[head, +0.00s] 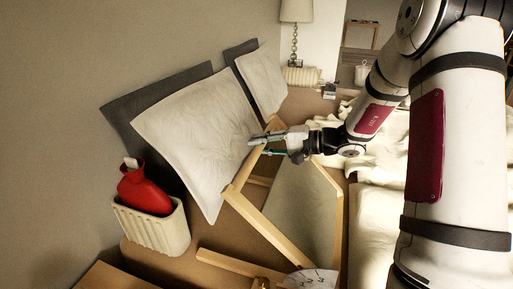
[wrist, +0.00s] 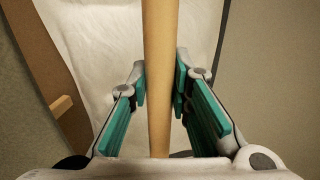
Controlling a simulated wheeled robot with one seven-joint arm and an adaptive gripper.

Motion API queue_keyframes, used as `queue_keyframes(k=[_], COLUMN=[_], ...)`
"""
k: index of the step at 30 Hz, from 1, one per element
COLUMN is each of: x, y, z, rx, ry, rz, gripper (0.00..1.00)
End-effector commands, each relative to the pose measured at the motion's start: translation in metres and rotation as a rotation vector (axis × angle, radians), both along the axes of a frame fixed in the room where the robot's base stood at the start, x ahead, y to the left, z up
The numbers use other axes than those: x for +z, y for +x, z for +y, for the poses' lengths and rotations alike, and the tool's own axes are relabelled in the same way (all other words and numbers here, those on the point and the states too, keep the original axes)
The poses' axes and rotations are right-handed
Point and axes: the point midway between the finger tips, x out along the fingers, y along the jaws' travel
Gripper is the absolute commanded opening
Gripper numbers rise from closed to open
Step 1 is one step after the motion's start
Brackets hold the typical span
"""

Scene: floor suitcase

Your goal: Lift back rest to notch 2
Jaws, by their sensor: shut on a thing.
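The back rest is a pale wooden frame (head: 262,222) with a light fabric panel (head: 305,205), standing tilted up in the middle of the head view. My gripper (head: 259,139) is at the upper bar of this frame and shut on it. In the wrist view the round wooden bar (wrist: 160,60) runs lengthwise between the two teal-padded fingers (wrist: 161,90), with a pad close on each side. A white numbered dial (head: 312,279) is at the bottom edge of the head view, partly cut off. The notches and the prop's seating cannot be made out.
Grey and white pillows (head: 198,130) lean against the wall behind the frame. A ribbed cream bin (head: 152,226) holding a red hot-water bottle (head: 146,190) stands at left. A lamp (head: 296,15) is at the back. Pale bedding (head: 380,155) lies to the right.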

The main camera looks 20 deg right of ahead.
Motion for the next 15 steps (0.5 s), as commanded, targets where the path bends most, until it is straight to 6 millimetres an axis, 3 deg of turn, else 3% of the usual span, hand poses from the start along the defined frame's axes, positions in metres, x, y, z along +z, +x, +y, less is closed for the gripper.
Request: queue_keyframes(k=[3,11,12,14,15], x=[0.0125,0.0120,0.0120,0.0121,0.0121], y=[-0.0076,-0.0079,-0.0079,-0.0079,-0.0079], z=[-0.0111,-0.0111,-0.0111,-0.0111,-0.0111], rx=[-0.004,-0.002,-0.002,-0.002,-0.002], ry=[-0.003,-0.002,-0.001,-0.001,-0.001], rz=[0.001,0.002,0.002,0.002,0.002], gripper=[0.00,0.00,0.28,0.40,0.40])
